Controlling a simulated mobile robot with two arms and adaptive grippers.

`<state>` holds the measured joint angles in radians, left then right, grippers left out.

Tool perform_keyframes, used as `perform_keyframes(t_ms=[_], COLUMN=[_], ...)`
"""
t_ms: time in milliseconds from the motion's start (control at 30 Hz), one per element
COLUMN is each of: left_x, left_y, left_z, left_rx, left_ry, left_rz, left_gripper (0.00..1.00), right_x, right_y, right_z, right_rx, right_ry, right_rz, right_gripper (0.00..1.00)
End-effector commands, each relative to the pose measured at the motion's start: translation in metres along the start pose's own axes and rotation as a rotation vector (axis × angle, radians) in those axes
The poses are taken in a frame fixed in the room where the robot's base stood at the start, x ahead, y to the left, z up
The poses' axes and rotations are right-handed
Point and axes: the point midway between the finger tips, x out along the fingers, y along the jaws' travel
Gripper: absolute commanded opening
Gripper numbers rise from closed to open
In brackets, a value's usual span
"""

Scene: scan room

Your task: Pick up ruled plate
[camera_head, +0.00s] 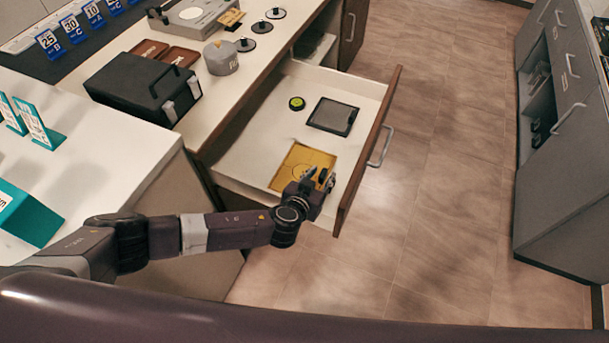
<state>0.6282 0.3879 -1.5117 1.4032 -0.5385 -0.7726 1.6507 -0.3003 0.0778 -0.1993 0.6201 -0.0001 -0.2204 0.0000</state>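An open drawer (248,143) holds a yellow square plate (302,158) with dark markings, lying flat near its front end. It looks like the ruled plate, but the markings are too small to read. My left gripper (320,177) is over the near right corner of this plate and hides that corner. Its fingers look spread, with nothing visible between them. I cannot tell whether they touch the plate. My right gripper is out of view.
The drawer also holds a dark framed plate (333,116) and a small round yellow-green item (296,103). The raised drawer front (368,150) stands close right of my gripper. A black case (143,88) and a grey canister (220,58) stand on the counter. The floor to the right is clear.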

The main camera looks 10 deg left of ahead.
Motion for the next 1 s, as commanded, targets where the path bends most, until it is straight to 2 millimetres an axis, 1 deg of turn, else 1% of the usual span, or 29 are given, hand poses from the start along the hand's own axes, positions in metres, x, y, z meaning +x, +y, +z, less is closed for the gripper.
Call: perform_keyframes(t_ms=[67, 300, 600, 1000], left_x=[0.0047, 0.0044, 0.0042, 0.0042], left_y=[-0.0007, -0.0006, -0.0006, -0.0007], left_z=[0.0002, -0.0002, -0.0002, -0.0018], left_rx=[0.002, 0.001, 0.001, 0.001], left_ry=[0.001, 0.000, 0.000, 0.002], left_rz=[-0.001, -0.001, -0.001, -0.002], left_gripper=[0.33, 0.32, 0.00, 0.00], right_x=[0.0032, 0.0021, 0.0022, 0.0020], right_y=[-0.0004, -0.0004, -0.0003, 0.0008], right_z=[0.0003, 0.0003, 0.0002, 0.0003], right_rx=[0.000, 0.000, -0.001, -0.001], right_ry=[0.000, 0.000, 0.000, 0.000], right_rz=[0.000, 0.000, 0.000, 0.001], right_gripper=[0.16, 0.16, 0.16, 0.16])
